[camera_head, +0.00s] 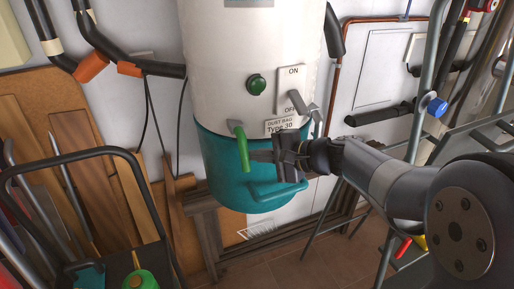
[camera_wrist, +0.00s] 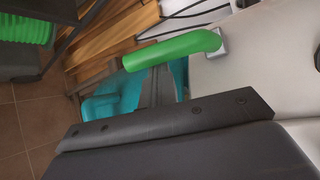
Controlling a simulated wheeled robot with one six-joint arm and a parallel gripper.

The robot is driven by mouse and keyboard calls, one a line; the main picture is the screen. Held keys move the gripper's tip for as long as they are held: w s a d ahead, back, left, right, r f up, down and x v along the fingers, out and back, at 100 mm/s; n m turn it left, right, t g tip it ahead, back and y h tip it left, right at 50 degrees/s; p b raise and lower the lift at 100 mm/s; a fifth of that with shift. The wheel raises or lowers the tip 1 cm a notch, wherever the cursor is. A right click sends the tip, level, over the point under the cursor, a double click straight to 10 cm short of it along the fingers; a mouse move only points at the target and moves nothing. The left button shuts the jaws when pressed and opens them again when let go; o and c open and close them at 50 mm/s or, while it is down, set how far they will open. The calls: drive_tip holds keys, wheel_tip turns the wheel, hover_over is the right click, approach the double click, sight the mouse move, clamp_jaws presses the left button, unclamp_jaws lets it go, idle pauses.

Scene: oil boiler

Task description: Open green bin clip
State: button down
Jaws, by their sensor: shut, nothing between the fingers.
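The green bin clip (camera_head: 240,147) is a bent green lever at the upper left of the teal bin (camera_head: 214,168), under the white cylinder. In the wrist view the green clip (camera_wrist: 172,50) reaches left from a small pale mount on the white body. The teal bin (camera_wrist: 105,105) shows behind it. My gripper (camera_head: 260,156) is shut and empty, in front of the bin, with its fingertips just right of the clip's lower part. I cannot tell whether they touch it. My gripper's dark body fills the lower part of the wrist view.
A green knob (camera_head: 256,84), an ON/OFF lever (camera_head: 297,101) and a "dust bag" label (camera_head: 281,126) are on the white cylinder (camera_head: 222,60). A teal handle (camera_head: 279,188) juts from the bin's front. A dark cart frame (camera_head: 90,152) stands at left, near wooden boards (camera_head: 92,180).

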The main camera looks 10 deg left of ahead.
sight(245, 148)
drive_tip(key=shift+s+d+r+b, duration=0.15)
drive_tip(key=shift+s+r+b, duration=0.1)
drive_tip(key=shift+r, duration=0.35)
drive_tip(key=shift+s+d+r+b, duration=0.2)
drive_tip(key=shift+s+r, duration=0.1)
drive_tip(key=shift+r, duration=0.35)
drive_tip(key=shift+s+d+r+b, duration=0.1)
drive_tip(key=shift+s+r+b, duration=0.15)
drive_tip(key=shift+r, duration=0.35)
drive_tip(key=shift+s+d+r, duration=0.4)
drive_tip(key=shift+s, duration=0.25)
